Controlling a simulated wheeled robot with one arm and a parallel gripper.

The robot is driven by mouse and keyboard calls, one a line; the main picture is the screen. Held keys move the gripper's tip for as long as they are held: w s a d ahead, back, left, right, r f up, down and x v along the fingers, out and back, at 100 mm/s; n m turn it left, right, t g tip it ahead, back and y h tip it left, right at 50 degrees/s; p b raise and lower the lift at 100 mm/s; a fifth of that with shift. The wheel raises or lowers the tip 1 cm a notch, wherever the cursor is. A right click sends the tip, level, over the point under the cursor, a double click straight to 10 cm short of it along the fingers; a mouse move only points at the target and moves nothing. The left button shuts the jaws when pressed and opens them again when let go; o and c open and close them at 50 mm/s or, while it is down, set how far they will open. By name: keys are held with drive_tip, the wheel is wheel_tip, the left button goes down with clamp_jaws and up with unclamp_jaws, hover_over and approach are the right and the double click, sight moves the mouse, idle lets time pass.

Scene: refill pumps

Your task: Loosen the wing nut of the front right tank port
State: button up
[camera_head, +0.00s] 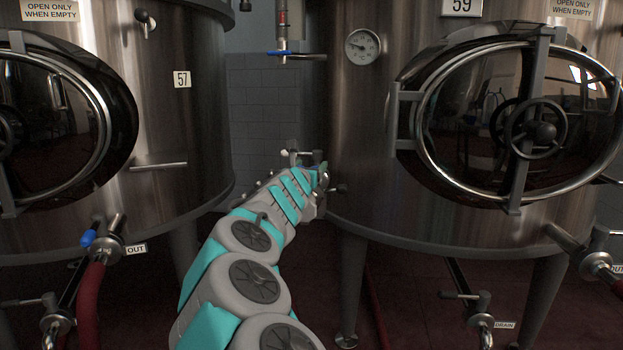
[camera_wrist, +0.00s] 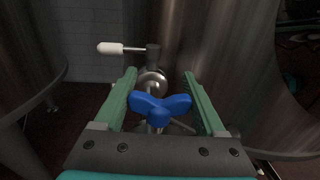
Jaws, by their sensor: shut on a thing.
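The blue wing nut (camera_wrist: 160,112) is in the middle of the wrist view, with its two wings spread to left and right. My gripper (camera_wrist: 159,75) has one green finger on each side of it and is shut on the wings. A round metal port fitting (camera_wrist: 153,82) shows just beyond the nut. In the head view my gripper (camera_head: 319,172) is at the left side of the steel tank marked 59 (camera_head: 365,150); there the nut is hidden by my arm and gripper.
A valve with a white handle (camera_wrist: 112,48) stands just beyond the fingers, close to the left fingertip. Tank 57 (camera_head: 190,130) is at the left, with a gap between the tanks. A blue-handled valve (camera_head: 282,52) and a gauge (camera_head: 362,45) are above.

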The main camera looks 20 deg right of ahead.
drive_tip(key=shift+f+n+t+y+b, duration=0.1)
drive_tip(key=shift+n+t+y+b, duration=0.5)
drive_tip(key=shift+b, duration=0.45)
drive_tip(key=shift+w+a, duration=0.1)
drive_tip(key=o, duration=1.3)
drive_tip(key=shift+b+v, duration=0.35)
drive_tip(key=shift+v, duration=3.6)
drive_tip(key=shift+r, duration=0.25)
